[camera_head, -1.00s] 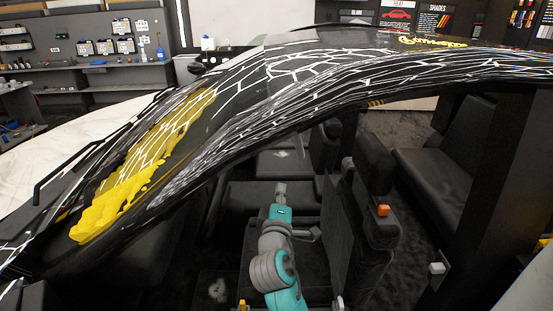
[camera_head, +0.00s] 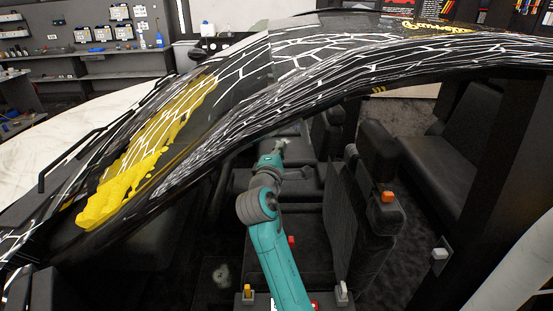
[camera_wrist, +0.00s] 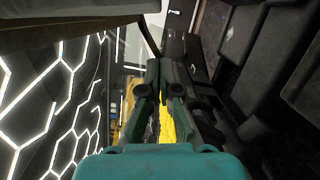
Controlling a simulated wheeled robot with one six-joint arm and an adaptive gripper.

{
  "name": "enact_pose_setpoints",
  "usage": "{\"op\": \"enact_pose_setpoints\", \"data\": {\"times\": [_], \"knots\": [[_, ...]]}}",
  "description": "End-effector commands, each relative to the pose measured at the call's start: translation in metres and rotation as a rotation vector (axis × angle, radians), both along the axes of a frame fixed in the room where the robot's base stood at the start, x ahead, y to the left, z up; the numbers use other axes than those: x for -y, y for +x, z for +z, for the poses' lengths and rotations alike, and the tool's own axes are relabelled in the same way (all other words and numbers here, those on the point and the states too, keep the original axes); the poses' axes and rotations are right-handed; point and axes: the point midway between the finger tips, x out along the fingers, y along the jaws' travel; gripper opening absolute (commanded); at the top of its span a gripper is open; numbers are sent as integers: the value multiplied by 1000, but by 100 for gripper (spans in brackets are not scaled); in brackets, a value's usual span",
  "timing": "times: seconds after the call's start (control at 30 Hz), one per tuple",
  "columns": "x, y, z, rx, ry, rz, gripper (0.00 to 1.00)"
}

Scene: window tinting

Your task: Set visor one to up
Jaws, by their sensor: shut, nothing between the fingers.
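My gripper (camera_head: 281,146) is inside the car, past the roof edge and low under the windscreen side, at the end of my teal and grey arm. In the wrist view my gripper (camera_wrist: 162,68) has its dark fingers together with nothing between them. A flat greyish-beige panel (camera_wrist: 75,25) lies across the upper left of the wrist view, apart from the fingertips; I cannot tell whether it is visor one or roof lining. No visor shows clearly in the head view, where the patterned roof hides the area under it.
The car's black and white roof frame (camera_head: 290,85) arches over my arm. A dark front seat (camera_head: 372,190) stands right of the arm. Yellow material (camera_head: 150,165) lies on the windscreen. The wrist view shows hexagonal lights (camera_wrist: 50,110) at left and dark seats at right.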

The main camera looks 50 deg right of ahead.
Motion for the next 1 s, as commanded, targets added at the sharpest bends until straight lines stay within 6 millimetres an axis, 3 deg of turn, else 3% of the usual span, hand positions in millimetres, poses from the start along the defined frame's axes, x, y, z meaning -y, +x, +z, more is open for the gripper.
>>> {"op": "enact_pose_setpoints", "data": {"times": [0.1,0.3,1.0], "knots": [[20,9,2,1,1,-2,0],[35,-14,7,2,1,-2,0],[43,-23,10,-13,-10,0,0]]}}
